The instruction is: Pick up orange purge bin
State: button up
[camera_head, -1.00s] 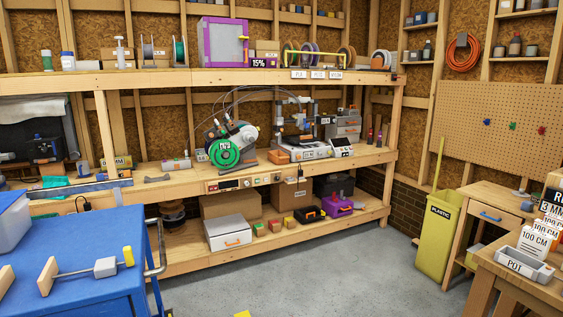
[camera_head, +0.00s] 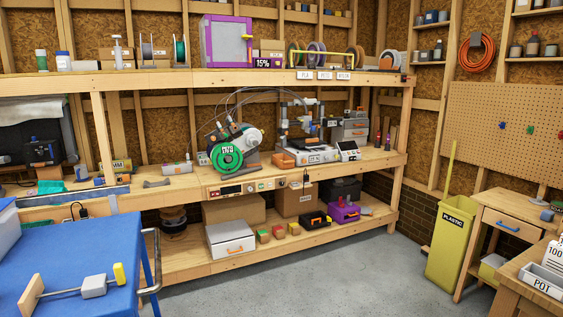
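A small orange bin (camera_head: 284,159) sits on the workbench's middle shelf, at the front left of a 3D printer (camera_head: 305,138). It looks open-topped, but it is too small to see inside. A green spool machine (camera_head: 227,157) stands to its left, with a gap between them. The bin stands a little behind the shelf's front edge. My gripper is not in view.
The grey floor (camera_head: 330,265) before the workbench is clear. A blue cart (camera_head: 85,258) stands at the front left. A yellow plastic bin (camera_head: 450,248) and wooden tables (camera_head: 505,219) stand at the right. A top shelf (camera_head: 130,82) hangs above the bin.

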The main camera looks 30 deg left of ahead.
aim_at(287, 162)
jog(key=i+j, duration=0.55)
jog(key=i+j+u, duration=0.1)
jog(key=i+j, duration=0.45)
jog(key=i, duration=0.15)
jog(key=i+j, duration=0.5)
jog(key=i, duration=0.15)
jog(key=i+j, duration=0.5)
jog(key=i, duration=0.15)
jog(key=i+j+u, duration=0.1)
jog(key=i+j, duration=0.4)
jog(key=i, duration=0.15)
